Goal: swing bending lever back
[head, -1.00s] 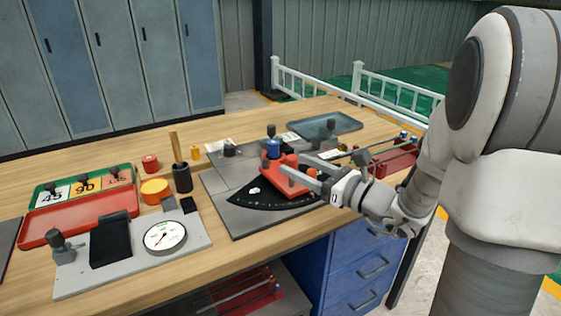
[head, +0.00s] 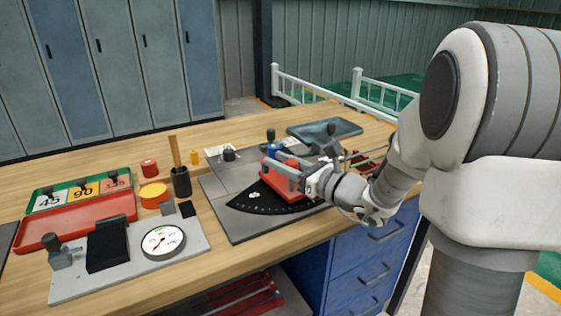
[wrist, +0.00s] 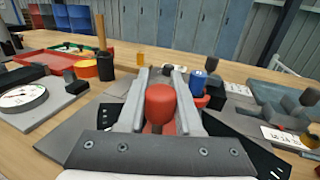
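The bending lever is a red arm (head: 290,188) on the bender plate, lying over a black marked sector (head: 255,199). In the wrist view its upright red knob (wrist: 160,104) stands between the two grey fingers. My gripper (head: 281,172) comes in from the right, low over the lever, and hides part of it. The wrist view shows my gripper (wrist: 162,78) with its fingers apart, one on each side of the knob. Any gap to the knob is very small, and contact is unclear. A blue-topped post (wrist: 198,79) stands just right of the fingers.
A dial gauge (head: 163,241), red tray (head: 75,222), black cup (head: 181,182) and orange disc (head: 153,194) stand left of the bender. A grey tray (head: 325,132) lies behind it. Blue drawers (head: 370,262) are under the bench. Bare wood lies along the front edge.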

